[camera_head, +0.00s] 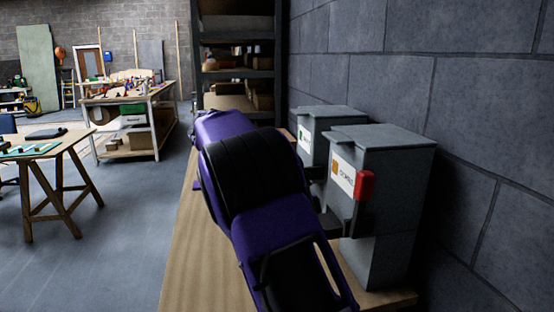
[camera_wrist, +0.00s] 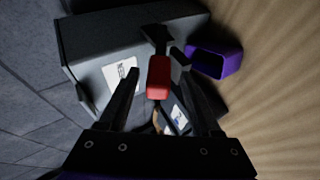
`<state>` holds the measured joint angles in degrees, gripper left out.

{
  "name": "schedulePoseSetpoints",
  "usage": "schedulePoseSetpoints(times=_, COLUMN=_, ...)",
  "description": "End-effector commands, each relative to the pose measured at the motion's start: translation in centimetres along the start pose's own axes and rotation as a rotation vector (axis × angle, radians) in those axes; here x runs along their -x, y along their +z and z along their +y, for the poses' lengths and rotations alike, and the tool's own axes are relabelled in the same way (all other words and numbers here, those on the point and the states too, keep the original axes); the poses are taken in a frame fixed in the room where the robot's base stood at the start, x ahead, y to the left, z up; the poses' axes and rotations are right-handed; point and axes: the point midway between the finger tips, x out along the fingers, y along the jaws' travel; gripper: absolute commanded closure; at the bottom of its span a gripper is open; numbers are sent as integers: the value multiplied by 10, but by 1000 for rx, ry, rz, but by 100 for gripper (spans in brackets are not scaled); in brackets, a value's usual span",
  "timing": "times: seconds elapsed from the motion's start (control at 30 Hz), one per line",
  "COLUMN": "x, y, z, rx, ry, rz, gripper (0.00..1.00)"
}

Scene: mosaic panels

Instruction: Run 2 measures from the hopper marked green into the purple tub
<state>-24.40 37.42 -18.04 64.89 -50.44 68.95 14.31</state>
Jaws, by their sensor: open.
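The hopper marked green (camera_head: 332,120) is the farther of two grey hoppers on the bench, with a green mark on its white label. My purple arm hides its lower part. In the wrist view, a grey hopper (camera_wrist: 90,45) with a white label carries a lever with a red handle (camera_wrist: 159,78). That label is too small to read. My gripper (camera_wrist: 158,72) is open, with the red handle between its fingers; contact cannot be told. The purple tub (camera_wrist: 228,62) stands on the wooden surface beside the lever.
The nearer hopper (camera_head: 395,160) has an orange mark and its own red handle (camera_head: 366,185). Both hoppers stand on a wooden bench (camera_head: 190,270) close to a block wall (camera_head: 490,110). Shelving (camera_head: 237,60) stands behind the bench. Open floor (camera_head: 110,250) lies to the left.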

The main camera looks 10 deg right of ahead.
Motion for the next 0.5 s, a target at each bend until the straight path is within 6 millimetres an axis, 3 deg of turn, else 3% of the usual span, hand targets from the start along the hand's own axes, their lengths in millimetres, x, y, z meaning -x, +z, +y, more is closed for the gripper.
schedulePoseSetpoints(times=0.17, x=31, y=-1, z=0, rx=-1, ry=-2, rz=5, gripper=35)
schedulePoseSetpoints(times=0.5, x=115, y=-1, z=0, rx=1, ry=-1, rz=5, gripper=35)
